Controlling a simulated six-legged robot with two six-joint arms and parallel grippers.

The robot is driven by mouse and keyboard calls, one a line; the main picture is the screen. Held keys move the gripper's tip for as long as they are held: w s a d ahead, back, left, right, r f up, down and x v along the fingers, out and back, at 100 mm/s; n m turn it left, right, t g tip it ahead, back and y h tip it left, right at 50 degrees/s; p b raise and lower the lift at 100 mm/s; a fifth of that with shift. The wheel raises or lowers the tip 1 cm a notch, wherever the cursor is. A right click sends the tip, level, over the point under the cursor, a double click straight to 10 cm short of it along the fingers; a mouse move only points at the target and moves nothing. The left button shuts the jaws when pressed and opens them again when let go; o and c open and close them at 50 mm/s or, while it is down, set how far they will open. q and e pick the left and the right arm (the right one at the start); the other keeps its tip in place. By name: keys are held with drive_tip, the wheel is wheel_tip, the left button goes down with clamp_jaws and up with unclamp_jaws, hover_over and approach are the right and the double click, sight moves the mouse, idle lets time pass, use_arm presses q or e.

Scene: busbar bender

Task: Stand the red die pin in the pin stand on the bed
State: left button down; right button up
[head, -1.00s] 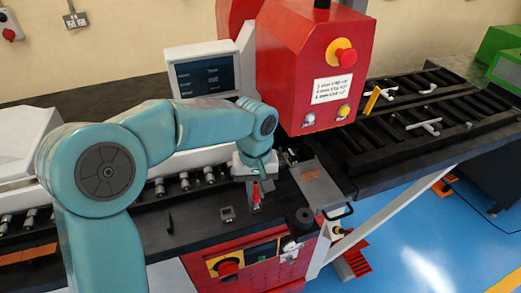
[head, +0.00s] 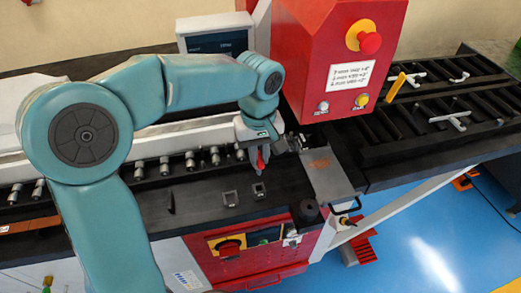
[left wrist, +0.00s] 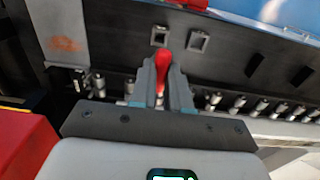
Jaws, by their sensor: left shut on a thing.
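My left gripper (head: 257,164) is shut on the red die pin (head: 261,158), above the dark machine bed (head: 200,220). The pin also shows between the two grey fingers in the left wrist view (left wrist: 161,75), its red end standing out from them. Two small grey square holders sit on the bed near the gripper, a left one (head: 230,198) and a right one (head: 259,190). I cannot tell which is the pin stand. In the left wrist view both holders (left wrist: 160,36) (left wrist: 198,41) lie just beyond the fingertips, apart from the pin. My right gripper is not in view.
The red machine head (head: 335,60) stands close right of my left gripper. A row of metal rollers (head: 190,161) runs behind it. A metal plate (head: 325,175) and a black cylinder (head: 306,212) lie to the right. The front left bed is mostly clear.

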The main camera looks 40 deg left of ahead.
sight(259, 174)
use_arm(q)
drive_tip(key=shift+a+f, duration=0.1)
drive_tip(key=shift+f, duration=0.45)
wheel_tip(259, 174, down, 3)
drive_tip(key=b, duration=0.3)
drive_tip(key=shift+f, duration=0.2)
drive_tip(key=shift+f+b, duration=0.45)
drive_tip(key=shift+w, duration=0.1)
drive_tip(key=shift+f, duration=0.15)
idle(0.5)
drive_tip(key=shift+f+b, duration=0.35)
drive_tip(key=shift+b, duration=0.05)
drive_tip(key=shift+f+b, duration=1.25)
drive_tip(key=shift+f, duration=0.3)
